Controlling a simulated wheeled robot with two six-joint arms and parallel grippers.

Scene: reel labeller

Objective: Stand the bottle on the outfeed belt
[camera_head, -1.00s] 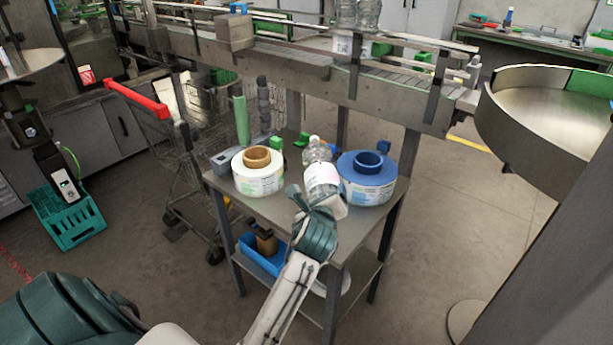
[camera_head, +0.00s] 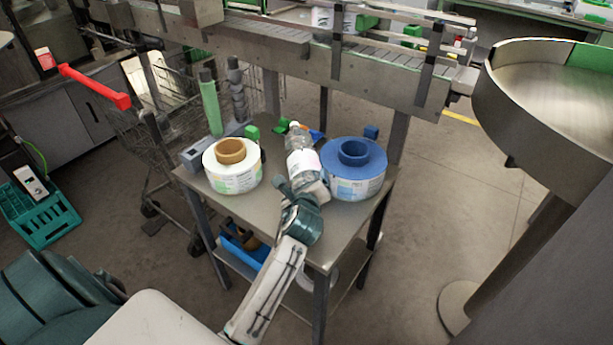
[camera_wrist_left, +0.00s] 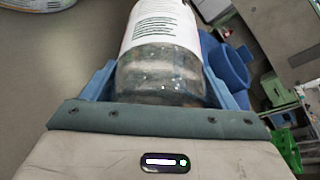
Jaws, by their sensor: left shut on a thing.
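A clear bottle (camera_head: 301,160) with a white label and a pale cap is in my left gripper (camera_head: 299,184), between two reels at the metal side table (camera_head: 262,210). It leans slightly in the head view; I cannot tell whether its base touches the table. In the left wrist view the blue fingers (camera_wrist_left: 165,90) are on both sides of the bottle's (camera_wrist_left: 162,50) clear lower part. The outfeed belt (camera_head: 385,66) appears to be the raised metal conveyor behind the table. My right gripper is not in view.
A white reel (camera_head: 232,178) stands left of the bottle and a blue reel (camera_head: 356,180) right of it. A green cylinder (camera_head: 210,105) stands behind the white reel. A wire cart (camera_head: 125,130) is at the left and a round metal turntable (camera_head: 530,110) at the right.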

